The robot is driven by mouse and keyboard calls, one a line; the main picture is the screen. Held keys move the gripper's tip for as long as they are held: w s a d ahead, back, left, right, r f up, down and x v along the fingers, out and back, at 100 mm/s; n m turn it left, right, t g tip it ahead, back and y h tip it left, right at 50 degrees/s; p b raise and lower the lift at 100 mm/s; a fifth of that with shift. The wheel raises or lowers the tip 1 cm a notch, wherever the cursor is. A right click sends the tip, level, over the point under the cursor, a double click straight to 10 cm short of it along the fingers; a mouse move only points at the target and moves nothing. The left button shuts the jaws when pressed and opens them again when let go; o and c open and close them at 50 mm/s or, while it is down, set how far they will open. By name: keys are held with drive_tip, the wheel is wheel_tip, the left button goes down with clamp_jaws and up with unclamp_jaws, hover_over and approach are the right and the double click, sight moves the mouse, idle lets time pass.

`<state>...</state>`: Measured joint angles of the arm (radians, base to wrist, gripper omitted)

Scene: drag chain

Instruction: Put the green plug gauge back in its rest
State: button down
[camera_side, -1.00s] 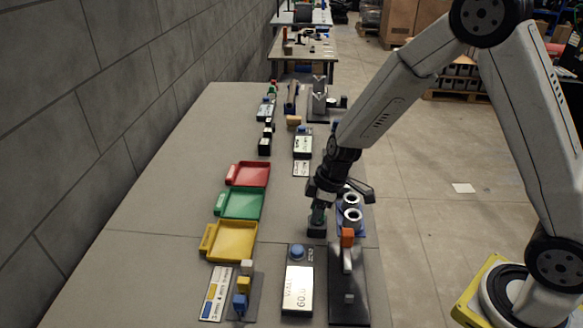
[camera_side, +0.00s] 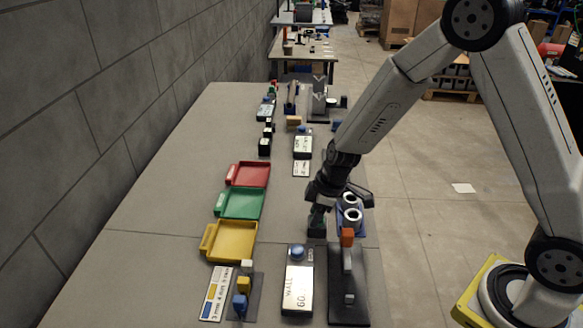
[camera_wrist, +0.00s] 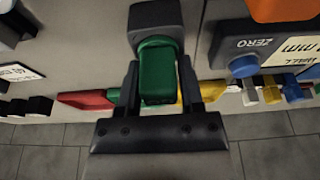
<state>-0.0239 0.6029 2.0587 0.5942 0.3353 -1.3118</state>
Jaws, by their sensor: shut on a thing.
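The green plug gauge (camera_wrist: 158,75) is between the two fingers of my gripper (camera_wrist: 158,84), which is shut on it. Its far end meets a dark grey block, the rest (camera_wrist: 154,18), in the wrist view. In the side view my gripper (camera_side: 319,208) points down at the small dark rest (camera_side: 316,230) near the right edge of the table. The gauge is mostly hidden by the fingers there. I cannot tell how deep it sits in the rest.
A blue holder with two metal rings (camera_side: 350,213) stands close right of my gripper. An orange-topped stand (camera_side: 347,237) and a display box (camera_side: 298,288) are in front. Red, green and yellow trays (camera_side: 230,241) lie left, with bare table between.

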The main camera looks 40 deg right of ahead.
idle(0.4)
drive_tip(key=shift+c, duration=0.7)
unclamp_jaws()
drive_tip(key=shift+r, duration=0.1)
drive_tip(key=shift+v, duration=3.8)
drive_tip(key=shift+s, duration=0.15)
drive_tip(key=s+d+r+m+h, duration=0.1)
drive_tip(key=s+d+m+h, duration=0.1)
drive_tip(key=s+m, duration=0.7)
drive_tip(key=shift+s+d+r, duration=0.25)
drive_tip(key=shift+s+d, duration=0.2)
drive_tip(key=shift+s, duration=1.2)
